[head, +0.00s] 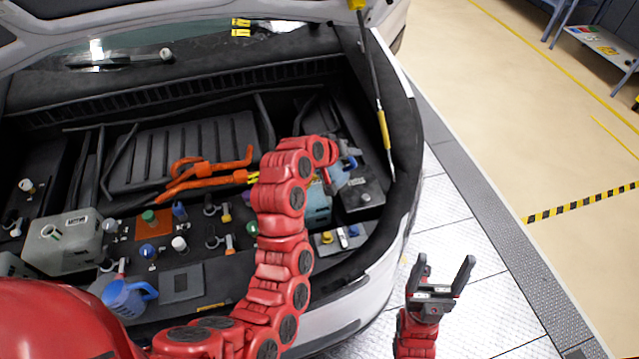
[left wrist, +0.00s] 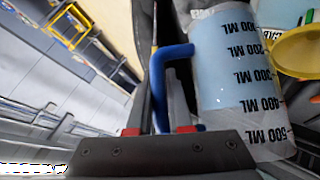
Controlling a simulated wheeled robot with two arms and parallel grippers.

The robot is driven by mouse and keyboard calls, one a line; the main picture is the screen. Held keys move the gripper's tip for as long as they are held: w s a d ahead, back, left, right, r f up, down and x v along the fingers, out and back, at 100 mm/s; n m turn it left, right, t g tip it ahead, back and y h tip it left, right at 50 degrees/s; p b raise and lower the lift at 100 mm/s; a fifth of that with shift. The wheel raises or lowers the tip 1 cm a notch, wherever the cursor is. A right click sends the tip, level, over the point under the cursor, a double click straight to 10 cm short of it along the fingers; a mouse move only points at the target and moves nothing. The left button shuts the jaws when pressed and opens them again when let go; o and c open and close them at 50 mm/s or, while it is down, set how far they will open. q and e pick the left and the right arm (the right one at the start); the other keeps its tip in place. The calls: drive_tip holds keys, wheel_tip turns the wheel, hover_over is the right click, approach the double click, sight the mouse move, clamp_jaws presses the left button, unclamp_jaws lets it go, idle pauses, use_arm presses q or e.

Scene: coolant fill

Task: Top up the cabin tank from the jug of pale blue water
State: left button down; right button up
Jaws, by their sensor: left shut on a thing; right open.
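My left gripper (head: 340,158) is at the right side of the open car bay, shut on the blue handle of a clear jug. In the left wrist view the jug (left wrist: 235,85) has black ML marks and pale blue water, and its handle (left wrist: 160,85) is between the fingers. The jug seems tilted; I cannot tell whether water is flowing. A teal tank (head: 319,208) is just below it, partly hidden by my arm. A yellow round piece (left wrist: 297,50) is beside the jug. My right gripper (head: 439,277) is open and empty outside the car.
Several caps and orange cables (head: 205,172) fill the bay. A strut (head: 378,110) rises at the right. The floor (head: 480,215) to the right is clear.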

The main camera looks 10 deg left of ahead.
use_arm(q)
drive_tip(key=shift+a+r+n+h+b, duration=0.2)
drive_tip(key=shift+r+n+h+b, duration=0.35)
drive_tip(key=shift+b, duration=0.75)
idle(2.7)
drive_tip(key=shift+w+a+n+h+b, duration=0.1)
drive_tip(key=shift+a+n+h+b, duration=0.35)
drive_tip(key=shift+h+b, duration=0.85)
idle(2.7)
